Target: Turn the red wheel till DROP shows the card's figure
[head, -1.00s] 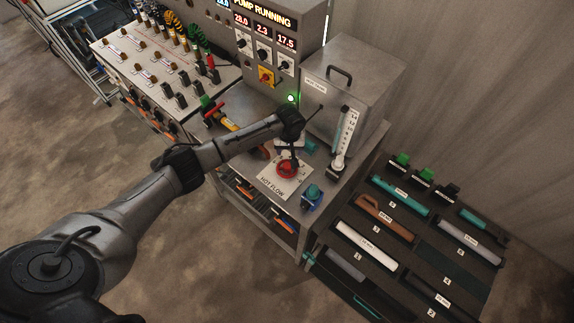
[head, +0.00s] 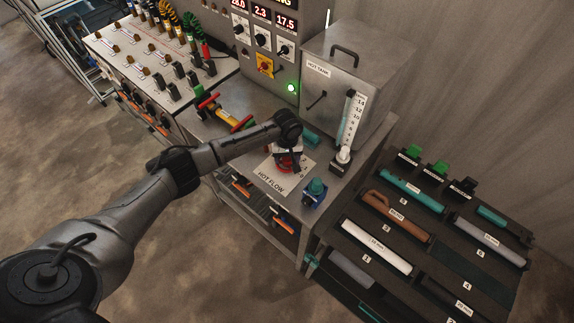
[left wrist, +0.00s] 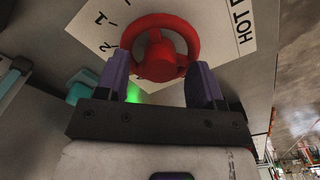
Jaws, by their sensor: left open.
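The red wheel (head: 286,165) lies above the white HOT FLOW plate (head: 271,182) on the metal bench, partly hidden by my left gripper (head: 288,155). In the left wrist view the red wheel (left wrist: 160,48) has my left gripper's purple fingers (left wrist: 161,82) on either side of its near part. They are open; whether they touch the rim I cannot tell. Figures 1 and 2 show on the plate (left wrist: 103,30). Red readouts (head: 262,13) are cut by the top edge; 2.3 and 17.5 are legible, but no DROP label is. My right gripper is out of view.
A blue-green valve (head: 315,190) stands right of the plate, near the bench's front edge. The metal hot tank (head: 345,75) and an upright scaled tube (head: 349,120) stand behind. Racks of labelled parts (head: 440,265) lie right. Red and yellow handles (head: 230,118) are left.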

